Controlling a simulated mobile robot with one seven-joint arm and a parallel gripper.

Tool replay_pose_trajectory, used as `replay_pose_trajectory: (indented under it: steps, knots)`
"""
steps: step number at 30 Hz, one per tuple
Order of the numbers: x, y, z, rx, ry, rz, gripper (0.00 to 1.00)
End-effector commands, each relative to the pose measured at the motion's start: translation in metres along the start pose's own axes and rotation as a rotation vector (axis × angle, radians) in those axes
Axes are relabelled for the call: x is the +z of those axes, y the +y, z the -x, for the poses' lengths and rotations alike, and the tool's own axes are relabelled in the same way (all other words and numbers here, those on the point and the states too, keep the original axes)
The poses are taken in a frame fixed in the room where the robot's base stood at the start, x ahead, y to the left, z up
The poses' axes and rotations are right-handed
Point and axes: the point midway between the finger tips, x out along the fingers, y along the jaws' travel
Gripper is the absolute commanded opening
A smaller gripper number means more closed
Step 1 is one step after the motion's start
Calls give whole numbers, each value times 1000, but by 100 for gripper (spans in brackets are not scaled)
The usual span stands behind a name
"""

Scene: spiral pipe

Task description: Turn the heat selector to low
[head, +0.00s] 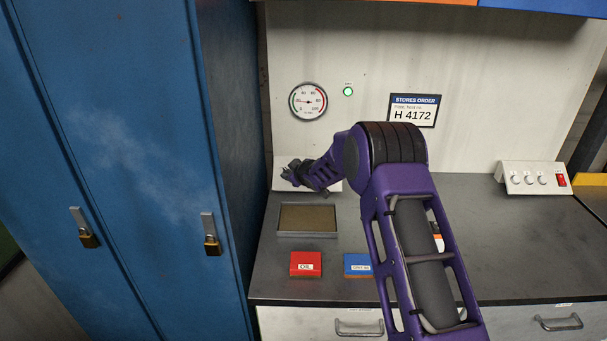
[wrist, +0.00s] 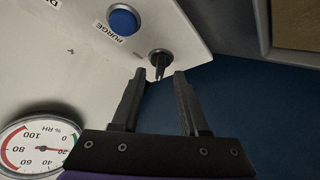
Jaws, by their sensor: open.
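A small black knob (wrist: 159,56) stands on a pale control box (wrist: 160,25) in the wrist view; it looks like the heat selector, but I can read no label for it. My gripper (wrist: 161,73) is open, with its two dark fingers pointing at the knob. The knob shows just beyond and between the fingertips, and I cannot tell whether they touch it. A blue button (wrist: 123,20) labelled PURGE sits beside the knob. In the head view my gripper (head: 288,175) is at the pale box (head: 281,184) at the back left of the bench, and the arm hides the knob.
A round gauge (head: 308,101) and a lit green lamp (head: 348,91) are on the wall above. A tray (head: 307,233), a red OIL box (head: 305,263) and a blue box (head: 357,264) lie in front. Blue lockers (head: 110,150) stand close on the left.

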Motion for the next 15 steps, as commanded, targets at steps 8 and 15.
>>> replay_pose_trajectory:
  steps: [8, 15]
  knots:
    - [0, 1, 53, 2, 0, 0, 44]
    - [0, 1, 104, 3, 0, 0, 44]
